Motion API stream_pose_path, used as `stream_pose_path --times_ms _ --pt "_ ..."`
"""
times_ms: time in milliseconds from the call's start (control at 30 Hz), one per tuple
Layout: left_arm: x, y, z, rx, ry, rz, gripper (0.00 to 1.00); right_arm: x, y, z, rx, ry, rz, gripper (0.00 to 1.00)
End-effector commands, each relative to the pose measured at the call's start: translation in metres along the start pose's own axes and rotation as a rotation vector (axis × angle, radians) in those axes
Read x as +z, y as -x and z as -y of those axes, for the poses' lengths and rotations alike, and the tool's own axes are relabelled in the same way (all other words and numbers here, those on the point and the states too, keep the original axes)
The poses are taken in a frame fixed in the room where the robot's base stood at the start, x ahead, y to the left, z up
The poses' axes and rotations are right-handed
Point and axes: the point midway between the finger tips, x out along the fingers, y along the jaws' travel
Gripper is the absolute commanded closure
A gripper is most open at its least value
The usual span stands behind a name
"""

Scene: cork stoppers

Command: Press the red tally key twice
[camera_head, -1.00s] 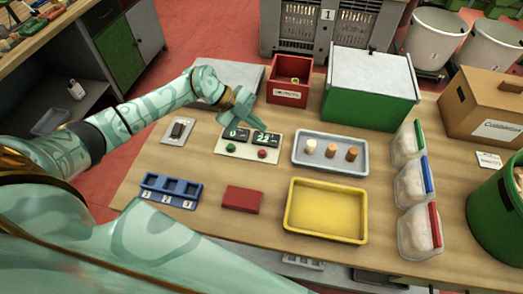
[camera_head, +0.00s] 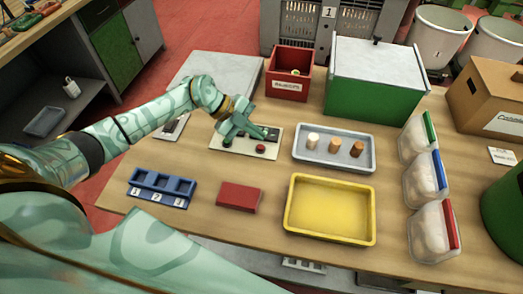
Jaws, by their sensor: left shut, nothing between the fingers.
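The tally board (camera_head: 240,150) is a pale plate on the table, left of the middle. Its red tally key (camera_head: 260,148) is a small round button at the right front. A green key (camera_head: 227,142) sits to its left. The dark counters behind the keys are mostly hidden by my left gripper (camera_head: 259,135). That gripper is shut and empty, with its fingers pointing right and down just behind the red key. I cannot tell whether the tips touch anything. My right gripper is not in view.
A grey tray (camera_head: 298,157) with three stoppers stands right of the board, a red bin (camera_head: 287,89) behind it. A yellow tray (camera_head: 291,216), a red block (camera_head: 240,197) and a blue numbered holder (camera_head: 161,197) lie in front. Bare wood separates them.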

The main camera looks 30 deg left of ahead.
Motion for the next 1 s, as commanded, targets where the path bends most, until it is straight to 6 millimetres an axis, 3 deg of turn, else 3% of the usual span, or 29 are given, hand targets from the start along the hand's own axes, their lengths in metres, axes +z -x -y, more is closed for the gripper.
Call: stream_pose_path --times_ms 200,1000 --pt "0.0096 -0.0131 -0.0095 0.0 0.001 0.0 1.0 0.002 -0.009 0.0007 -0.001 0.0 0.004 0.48" --pt "0.0098 -0.0132 -0.0095 -0.001 0.0 0.001 1.0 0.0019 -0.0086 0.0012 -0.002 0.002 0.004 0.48"
